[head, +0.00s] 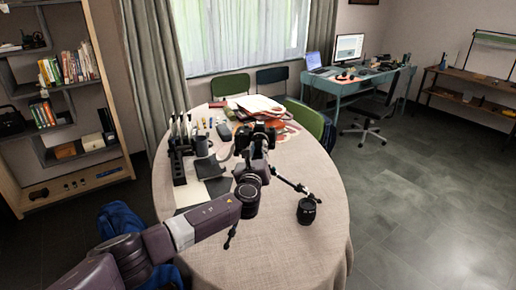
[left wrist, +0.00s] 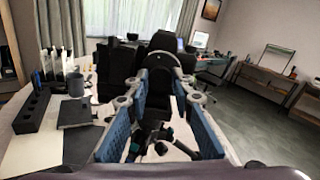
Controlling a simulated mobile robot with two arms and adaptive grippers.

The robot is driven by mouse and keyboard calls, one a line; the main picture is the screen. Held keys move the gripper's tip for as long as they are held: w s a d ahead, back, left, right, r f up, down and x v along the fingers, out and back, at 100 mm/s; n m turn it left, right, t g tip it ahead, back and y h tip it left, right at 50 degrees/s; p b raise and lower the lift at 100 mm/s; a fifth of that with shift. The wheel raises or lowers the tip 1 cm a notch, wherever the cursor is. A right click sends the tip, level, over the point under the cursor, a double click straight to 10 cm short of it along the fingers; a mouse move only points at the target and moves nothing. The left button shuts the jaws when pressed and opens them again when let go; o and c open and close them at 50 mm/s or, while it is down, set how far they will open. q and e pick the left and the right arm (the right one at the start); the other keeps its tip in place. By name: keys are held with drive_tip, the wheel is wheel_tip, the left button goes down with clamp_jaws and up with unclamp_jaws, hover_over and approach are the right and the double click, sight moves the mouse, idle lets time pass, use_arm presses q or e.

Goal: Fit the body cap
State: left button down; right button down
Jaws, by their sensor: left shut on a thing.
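A black camera (head: 262,132) sits on a small tripod (head: 290,184) on the round table. Its dark body also shows in the left wrist view (left wrist: 115,62). My left gripper (head: 256,160) is right in front of the camera. In the left wrist view its blue-padded fingers (left wrist: 160,92) are closed around a dark round piece (left wrist: 160,72), which looks like the body cap. The piece lines up with the camera's front, but I cannot tell whether the two touch. The arm and gripper hide the camera's front in the head view. My right gripper is out of view.
A black lens (head: 306,211) stands on the cloth-covered table (head: 290,250), right of the tripod. A black rack (head: 178,165), a grey mug (head: 201,145) and dark pads (head: 208,167) lie to the left. Books and papers (head: 255,104) lie behind. The table's front right is clear.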

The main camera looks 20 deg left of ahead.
use_arm(q)
drive_tip(key=shift+a+r, duration=0.1)
drive_tip(key=shift+r, duration=0.05)
drive_tip(key=shift+r+m+p, duration=0.1)
drive_tip(key=shift+m+p, duration=0.4)
drive_tip(key=shift+p, duration=0.1)
drive_tip(key=shift+m+p, duration=0.7)
drive_tip(key=shift+m, duration=0.1)
drive_tip(key=shift+m+p, duration=0.45)
drive_tip(key=shift+m, duration=0.05)
drive_tip(key=c, duration=1.6)
unclamp_jaws()
drive_tip(key=shift+w+f, duration=0.1)
drive_tip(key=shift+f, duration=0.15)
